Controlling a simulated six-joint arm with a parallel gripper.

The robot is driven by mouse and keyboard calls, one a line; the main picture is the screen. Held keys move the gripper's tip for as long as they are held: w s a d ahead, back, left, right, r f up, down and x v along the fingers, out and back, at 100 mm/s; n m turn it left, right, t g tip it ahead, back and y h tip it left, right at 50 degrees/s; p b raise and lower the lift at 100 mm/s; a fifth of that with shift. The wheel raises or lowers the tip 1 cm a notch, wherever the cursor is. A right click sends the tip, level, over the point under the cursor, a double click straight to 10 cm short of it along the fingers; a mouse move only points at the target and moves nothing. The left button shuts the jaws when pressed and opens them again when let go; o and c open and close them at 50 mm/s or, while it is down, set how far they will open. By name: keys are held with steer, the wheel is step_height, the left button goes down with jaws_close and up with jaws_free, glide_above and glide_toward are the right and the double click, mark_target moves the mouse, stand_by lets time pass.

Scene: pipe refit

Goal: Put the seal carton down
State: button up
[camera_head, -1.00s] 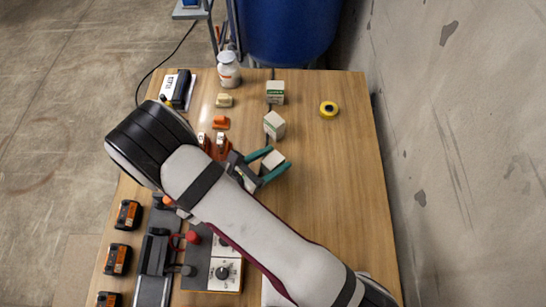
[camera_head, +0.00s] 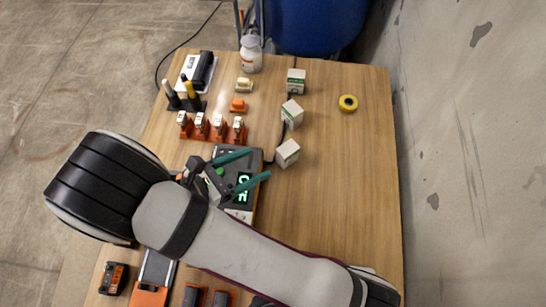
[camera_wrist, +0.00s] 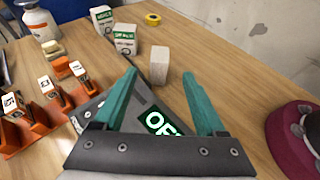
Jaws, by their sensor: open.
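Three small white cartons stand in a row on the wooden table. The nearest carton (camera_head: 288,153), which I take to be the seal carton, rests upright on the bare wood. It also shows in the wrist view (camera_wrist: 159,65) with a plain pale face toward me. My gripper (camera_head: 260,163) is open and empty, with green fingers pointing at this carton from the left. The fingertips are apart from it, above a grey device (camera_head: 243,200) with a lit green display. The other cartons, a middle one (camera_head: 292,114) and a far one (camera_head: 296,82), carry green labels.
Orange holders with white tags (camera_head: 211,128) stand left of the cartons. Behind them are an orange block (camera_head: 238,105), a beige block (camera_head: 244,85) and a white bottle (camera_head: 251,54). A yellow tape roll (camera_head: 348,103) lies at the right.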

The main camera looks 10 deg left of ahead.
steer(key=s+d+r+m+g+y, duration=0.1)
steer(key=s+d+r+m+g, duration=0.1)
steer(key=d+r+m+g, duration=0.4)
steer(key=s+d+r+m+g+y, duration=0.1)
steer(key=s+d+r+m+g, duration=0.3)
steer(key=d+m, duration=0.6)
steer(key=s+r+m+y, duration=0.3)
steer(key=m+y, duration=0.6)
steer(key=m, duration=0.7)
steer(key=shift+s+a+m, duration=0.3)
steer(key=shift+s+a, duration=0.05)
steer(key=shift+s, duration=0.85)
